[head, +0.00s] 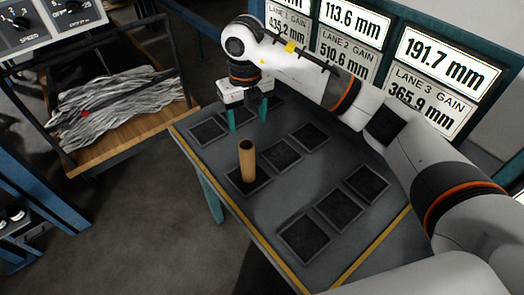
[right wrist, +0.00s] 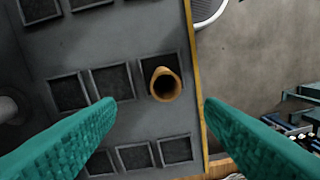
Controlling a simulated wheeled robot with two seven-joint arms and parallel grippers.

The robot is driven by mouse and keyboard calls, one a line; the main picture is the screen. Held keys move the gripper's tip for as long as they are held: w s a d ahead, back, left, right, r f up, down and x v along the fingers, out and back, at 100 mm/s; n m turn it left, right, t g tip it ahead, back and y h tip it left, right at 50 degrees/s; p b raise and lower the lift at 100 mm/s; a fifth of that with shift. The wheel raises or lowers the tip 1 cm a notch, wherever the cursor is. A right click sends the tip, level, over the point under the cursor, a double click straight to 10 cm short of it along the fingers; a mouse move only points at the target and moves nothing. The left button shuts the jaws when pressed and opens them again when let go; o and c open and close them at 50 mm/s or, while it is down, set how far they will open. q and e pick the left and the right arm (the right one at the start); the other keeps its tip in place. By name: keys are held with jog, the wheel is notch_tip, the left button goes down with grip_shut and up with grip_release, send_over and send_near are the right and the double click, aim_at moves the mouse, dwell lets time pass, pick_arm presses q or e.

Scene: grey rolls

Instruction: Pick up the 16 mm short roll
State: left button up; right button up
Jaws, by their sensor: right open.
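One tan, hollow roll (head: 248,162) stands upright on a dark square pad on the grey table (head: 245,215) in the head view. In the right wrist view the roll (right wrist: 164,84) is seen from above, its open end facing the camera, between the two teal fingers but beyond their tips. My right gripper (head: 248,116) is open and empty, behind the roll in the head view, above the table's far pads. Its fingers also show in the right wrist view (right wrist: 160,103). The frames give no size for the roll. My left gripper is not in view.
Several dark square pads (head: 304,238) lie empty on the table. Screens with millimetre readings (head: 435,60) stand behind it. A wooden-based rack with grey strands (head: 115,100) is at the left. Bare floor (head: 130,220) lies left of the table.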

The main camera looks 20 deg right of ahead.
aim_at(246, 144)
jog(key=f, duration=0.2)
jog(key=f+p, duration=0.1)
jog(key=f, duration=0.2)
jog(key=shift+s+a+f+p, duration=0.15)
jog(key=shift+a+f+p, duration=0.2)
jog(key=shift+f+p, duration=0.45)
jog(key=shift+f, duration=0.25)
notch_tip(246, 144, down, 4)
jog(key=shift+s+a+r+p, duration=0.1)
jog(key=shift+r+p, duration=0.1)
jog(key=shift+p, duration=0.5)
jog(key=shift+f, duration=0.4)
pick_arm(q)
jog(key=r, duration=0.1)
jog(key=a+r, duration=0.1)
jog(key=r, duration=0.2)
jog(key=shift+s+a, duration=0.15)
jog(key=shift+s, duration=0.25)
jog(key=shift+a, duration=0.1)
pick_arm(e)
jog(key=shift+c, duration=0.2)
jog(key=c, duration=0.3)
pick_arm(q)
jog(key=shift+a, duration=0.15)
pick_arm(e)
jog(key=c, duration=1)
